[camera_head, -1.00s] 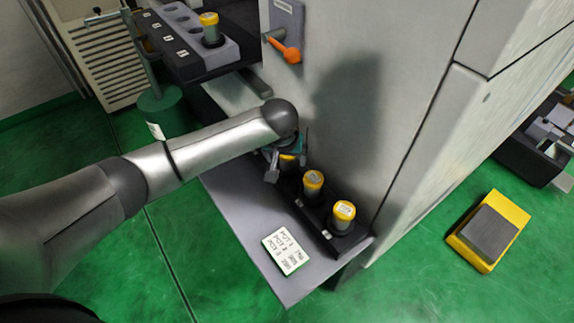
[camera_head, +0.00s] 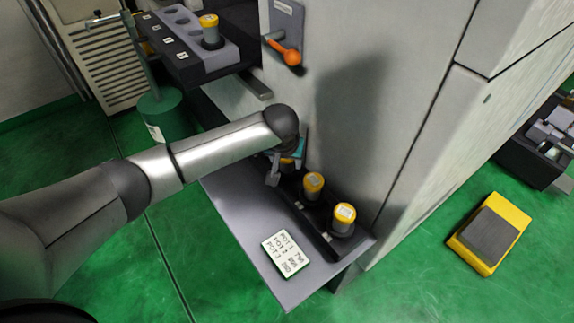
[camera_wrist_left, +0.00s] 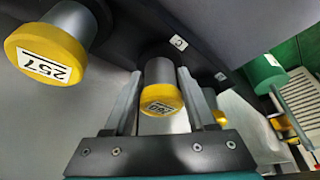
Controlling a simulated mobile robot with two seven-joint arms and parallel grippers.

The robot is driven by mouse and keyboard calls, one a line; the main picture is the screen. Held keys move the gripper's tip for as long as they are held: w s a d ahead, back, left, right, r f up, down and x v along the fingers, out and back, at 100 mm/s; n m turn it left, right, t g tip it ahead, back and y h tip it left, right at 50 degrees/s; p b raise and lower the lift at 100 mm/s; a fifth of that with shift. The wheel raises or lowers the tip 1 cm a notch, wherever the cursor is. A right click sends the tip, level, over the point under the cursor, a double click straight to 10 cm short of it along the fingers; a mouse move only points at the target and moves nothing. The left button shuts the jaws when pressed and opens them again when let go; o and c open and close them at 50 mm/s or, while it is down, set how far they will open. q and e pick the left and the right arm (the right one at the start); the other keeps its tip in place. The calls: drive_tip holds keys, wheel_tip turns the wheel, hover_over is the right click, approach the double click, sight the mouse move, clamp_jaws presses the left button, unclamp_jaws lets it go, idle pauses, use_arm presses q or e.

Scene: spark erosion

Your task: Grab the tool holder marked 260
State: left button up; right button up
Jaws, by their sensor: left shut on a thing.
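The tool holder (camera_wrist_left: 160,90) in the middle of the left wrist view has a yellow cap with an upside-down label that appears to read 260. My left gripper (camera_head: 275,172) is at the far end of the dark rack (camera_head: 316,229), shut on this holder, with one finger on each side (camera_wrist_left: 155,105). In the head view its yellow top (camera_head: 287,163) is mostly hidden by the gripper. I cannot tell whether it is lifted. Beside it stands the holder marked 257 (camera_wrist_left: 45,52), apart from the fingers. The head view shows two free holders (camera_head: 313,184) (camera_head: 344,215) in the rack. My right gripper is out of view.
The rack stands on a grey shelf (camera_head: 225,195) against the machine wall (camera_head: 385,90). A white card (camera_head: 286,254) lies on the shelf. An orange-knobbed lever (camera_head: 291,57) and an upper rack (camera_head: 215,62) are behind. A yellow pedal (camera_head: 488,233) is on the floor.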

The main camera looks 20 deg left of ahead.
use_arm(q)
clamp_jaws()
